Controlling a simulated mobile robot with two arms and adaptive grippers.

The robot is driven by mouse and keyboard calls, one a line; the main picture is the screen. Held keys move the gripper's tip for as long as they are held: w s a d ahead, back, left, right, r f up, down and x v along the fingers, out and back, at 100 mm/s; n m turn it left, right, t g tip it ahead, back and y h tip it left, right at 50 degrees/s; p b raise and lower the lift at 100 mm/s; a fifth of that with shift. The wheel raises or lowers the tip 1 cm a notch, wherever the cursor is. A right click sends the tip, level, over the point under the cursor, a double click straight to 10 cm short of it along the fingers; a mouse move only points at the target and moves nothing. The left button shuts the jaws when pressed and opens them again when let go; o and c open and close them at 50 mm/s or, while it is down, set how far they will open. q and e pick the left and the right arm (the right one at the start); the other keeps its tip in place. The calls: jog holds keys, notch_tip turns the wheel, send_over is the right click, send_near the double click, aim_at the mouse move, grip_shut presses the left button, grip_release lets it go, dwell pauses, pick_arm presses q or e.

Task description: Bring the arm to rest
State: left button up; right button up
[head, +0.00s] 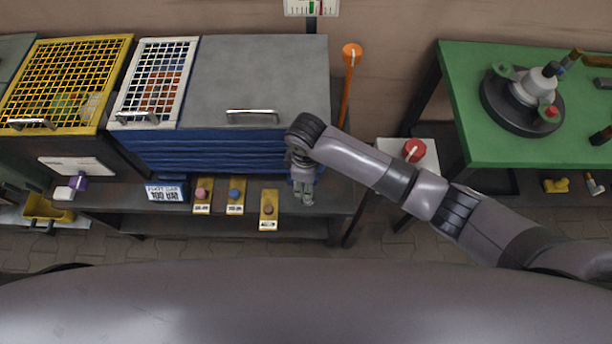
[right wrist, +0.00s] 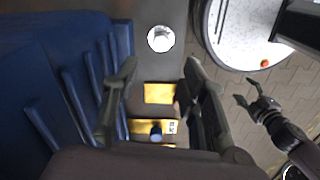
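My right arm (head: 375,170) reaches in from the right in the head view. Its gripper (head: 304,198) points down in front of the blue ribbed cabinet, over the right end of the dark shelf. In the right wrist view the two fingers of this gripper (right wrist: 160,72) stand apart with nothing held between them. My left gripper (right wrist: 247,97) shows small at the right of the right wrist view, its fingers apart and empty. It is not seen in the head view.
Yellow plates with knobs (head: 269,212) lie on the shelf, left of my right gripper. The blue cabinet (head: 210,150) stands close behind it. A red knob on a white box (head: 414,150) and a green table (head: 470,120) are to the right. Paved floor lies in front.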

jog(key=shift+r, duration=1.05)
jog(key=shift+s, duration=0.1)
